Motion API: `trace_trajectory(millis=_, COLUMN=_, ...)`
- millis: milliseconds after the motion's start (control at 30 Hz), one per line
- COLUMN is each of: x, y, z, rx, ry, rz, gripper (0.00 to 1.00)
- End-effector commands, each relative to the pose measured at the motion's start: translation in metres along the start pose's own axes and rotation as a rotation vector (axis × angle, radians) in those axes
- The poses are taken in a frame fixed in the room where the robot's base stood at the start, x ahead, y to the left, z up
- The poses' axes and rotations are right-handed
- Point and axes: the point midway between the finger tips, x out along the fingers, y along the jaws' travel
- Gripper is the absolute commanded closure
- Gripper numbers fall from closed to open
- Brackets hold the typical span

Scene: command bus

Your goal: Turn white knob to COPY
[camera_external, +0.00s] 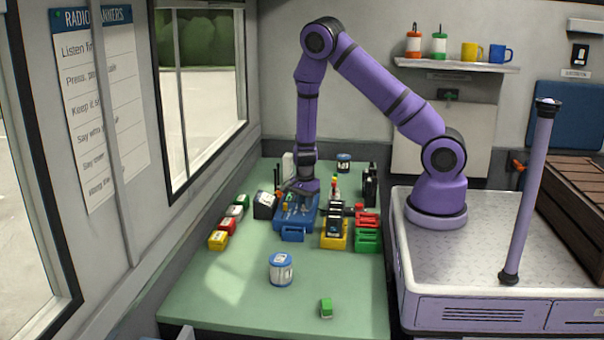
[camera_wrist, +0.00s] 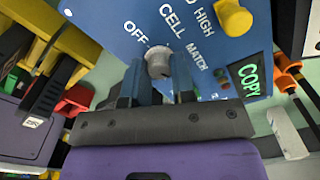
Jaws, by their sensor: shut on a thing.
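The white knob (camera_wrist: 158,60) sits on the face of a blue box (camera_wrist: 105,25) in the wrist view, below the printed words OFF, CELL MATCH and HIGH. My gripper (camera_wrist: 157,78) has its two blue fingers on either side of the knob and is shut on it. A green COPY sign (camera_wrist: 249,76) shows at the box's right edge. I cannot tell which mark the knob points to. In the external view the blue box (camera_external: 293,232) is on the green table, with my gripper (camera_external: 299,192) pointing down onto it; the knob is hidden there.
A yellow knob (camera_wrist: 233,19) is on the same box face. A yellow holder (camera_external: 334,240) with black items and red and green crates stand just right of the box.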

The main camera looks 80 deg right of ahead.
Motion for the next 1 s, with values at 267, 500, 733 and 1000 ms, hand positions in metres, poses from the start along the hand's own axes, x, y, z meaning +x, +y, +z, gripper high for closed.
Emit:
trace_trajectory(millis=267, x=-0.0002, y=-0.0003, z=0.0006, rx=0.149, ry=-0.001, rz=0.000, gripper=1.00)
trace_trajectory(millis=500, x=-0.0001, y=-0.0004, z=0.0009, rx=0.205, ry=-0.001, rz=0.000, gripper=1.00)
trace_trajectory(millis=733, x=-0.0001, y=-0.0005, z=0.0010, rx=0.217, ry=-0.001, rz=0.000, gripper=1.00)
trace_trajectory(millis=1000, x=-0.0002, y=-0.0005, z=0.0010, rx=0.216, ry=-0.001, rz=-0.001, gripper=0.69)
